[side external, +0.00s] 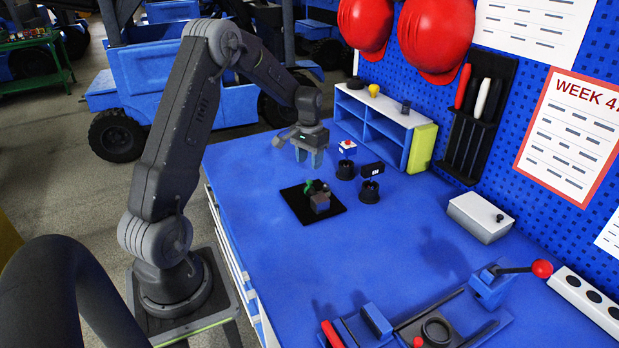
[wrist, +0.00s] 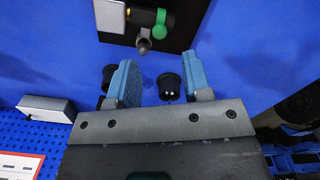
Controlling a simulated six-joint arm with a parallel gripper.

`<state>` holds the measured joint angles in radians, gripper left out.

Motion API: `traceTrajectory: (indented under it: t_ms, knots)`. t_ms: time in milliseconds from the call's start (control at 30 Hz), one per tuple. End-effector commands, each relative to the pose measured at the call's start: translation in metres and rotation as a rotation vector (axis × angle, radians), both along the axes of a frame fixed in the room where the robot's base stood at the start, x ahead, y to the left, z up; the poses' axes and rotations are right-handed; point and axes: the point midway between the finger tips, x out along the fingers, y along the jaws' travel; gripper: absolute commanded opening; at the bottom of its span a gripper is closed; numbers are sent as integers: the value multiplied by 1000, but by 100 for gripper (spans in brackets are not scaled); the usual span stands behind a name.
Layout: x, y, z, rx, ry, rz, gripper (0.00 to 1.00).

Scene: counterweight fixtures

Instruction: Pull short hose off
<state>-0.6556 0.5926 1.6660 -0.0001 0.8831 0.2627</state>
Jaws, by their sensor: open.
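A small fixture sits on a black square plate (side external: 296,205). It has a grey block (side external: 320,203) and a green part (side external: 309,187). In the wrist view, the plate (wrist: 185,38) is at the top, with the pale grey block (wrist: 110,15), a short black tube-like piece (wrist: 141,16), the green part (wrist: 161,24) and a grey knobbed end (wrist: 143,46). I cannot tell for certain which piece is the short hose. My gripper (side external: 309,160) is open and empty, pointing down beyond the plate. Its blue fingers (wrist: 157,62) are apart from the fixture.
Black cups (side external: 346,170) (side external: 369,192), a black box (side external: 373,169) and a red-topped white box (side external: 347,149) stand right of my gripper. A white-blue shelf (side external: 385,125) is behind. A grey box (side external: 480,217) lies right; a clamp rail (side external: 385,325) is in front. The middle table is clear.

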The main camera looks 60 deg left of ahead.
Motion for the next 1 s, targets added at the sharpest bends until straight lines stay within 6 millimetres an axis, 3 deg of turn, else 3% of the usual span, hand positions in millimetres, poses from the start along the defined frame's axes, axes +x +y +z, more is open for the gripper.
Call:
traceTrajectory:
  t_ms: [100, 300, 767, 1000]
  knots:
    - [-1, -1, -25, -2, 3, 0, 45]
    - [0, -1, -53, -2, 1, 0, 45]
    - [0, 0, -64, 0, -1, 0, 45]
    - [0, 0, -64, 0, -1, 0, 22]
